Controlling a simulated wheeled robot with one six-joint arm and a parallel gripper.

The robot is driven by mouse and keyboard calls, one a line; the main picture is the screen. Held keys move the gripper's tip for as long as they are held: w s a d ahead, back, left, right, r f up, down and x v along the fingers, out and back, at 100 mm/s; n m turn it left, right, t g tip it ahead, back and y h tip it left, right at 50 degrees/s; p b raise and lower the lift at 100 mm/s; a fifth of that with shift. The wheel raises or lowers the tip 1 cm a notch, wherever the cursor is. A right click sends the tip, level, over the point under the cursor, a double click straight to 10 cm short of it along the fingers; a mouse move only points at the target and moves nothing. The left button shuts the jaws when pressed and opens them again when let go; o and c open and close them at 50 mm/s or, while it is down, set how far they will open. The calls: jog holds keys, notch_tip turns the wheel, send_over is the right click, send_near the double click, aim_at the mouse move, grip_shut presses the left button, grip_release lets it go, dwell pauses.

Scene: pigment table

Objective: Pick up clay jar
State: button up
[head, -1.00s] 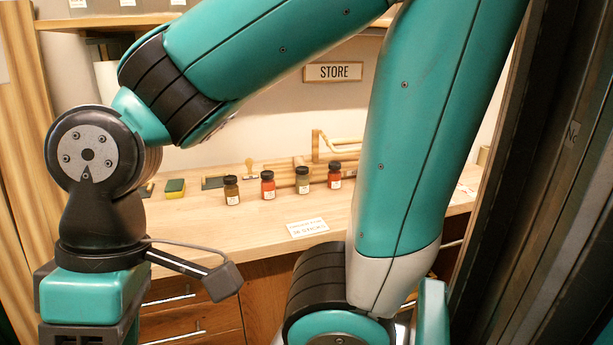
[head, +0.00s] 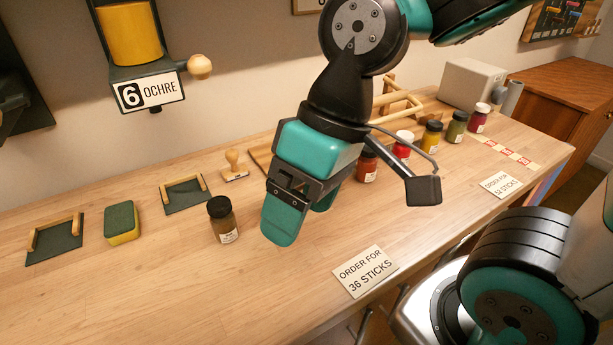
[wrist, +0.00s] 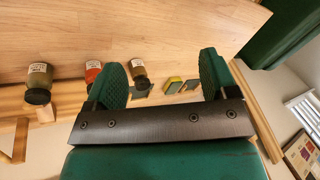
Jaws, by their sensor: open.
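Several small jars of pigment stand upright on the wooden counter. A brown jar with a black lid (head: 223,222) stands to the left of my gripper (head: 304,210). An orange-red jar (head: 367,167) stands behind and right of the gripper, partly hidden by it. Their labels are too small to read, so I cannot tell which is the clay jar. My gripper is open and empty, apart from the jars.
Red (head: 403,147), yellow (head: 432,135), olive (head: 456,126) and crimson (head: 478,119) jars stand further right. A sponge (head: 122,223), a stamp (head: 234,166) and dark trays (head: 185,194) lie left. An order card (head: 365,271) lies at the front edge. The left front counter is clear.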

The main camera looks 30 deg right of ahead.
jog(key=w+d+r+m+y+p, duration=0.15)
jog(key=w+d+m, duration=0.25)
jog(key=w+m, duration=0.6)
jog(key=w+d+f+m+y+p, duration=0.3)
jog(key=w+d+m, duration=0.5)
jog(key=d+m, duration=0.4)
jog(key=shift+m, duration=0.7)
jog(key=x, duration=1.2)
jog(key=shift+s+a+r+b, duration=0.2)
jog(key=shift+a+r+b, duration=0.05)
jog(key=shift+a+b, duration=0.05)
jog(key=x, duration=0.5)
jog(key=shift+w+f+p, duration=0.2)
jog(key=shift+p, duration=0.15)
jog(key=c, duration=1)
